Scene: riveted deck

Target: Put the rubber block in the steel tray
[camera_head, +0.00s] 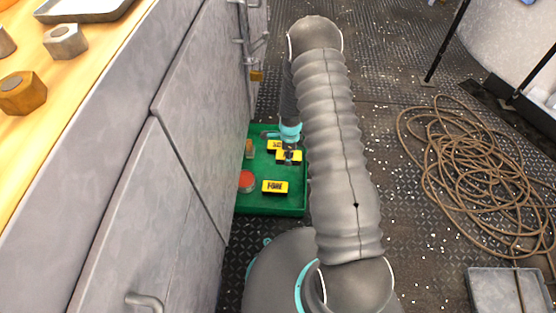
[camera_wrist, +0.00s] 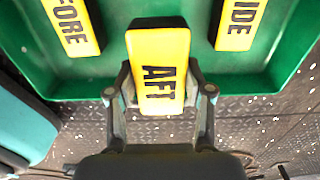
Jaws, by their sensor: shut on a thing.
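My gripper (camera_head: 289,146) is shut on a yellow block marked AFT (camera_wrist: 158,72), held over the green tray (camera_head: 258,208). The block also shows in the head view (camera_head: 292,158); whether it clears the tray floor is hard to tell. Two similar yellow blocks lie in the tray: one marked FORE (camera_head: 275,187), and one whose label ends in IDE (camera_wrist: 240,22). I cannot tell by sight which block is rubber. A shallow metal tray (camera_head: 84,16) with a pale inside and dark rim sits on the wooden counter, cut off at the top left.
A round red-topped thing (camera_head: 247,181) and a small brass-coloured piece (camera_head: 249,149) are in the green tray. Large nuts (camera_head: 65,42) stand on the counter (camera_head: 100,65). Grey cabinet doors rise left of the tray. Coiled rope (camera_head: 470,175) and a grey box (camera_head: 505,290) lie right.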

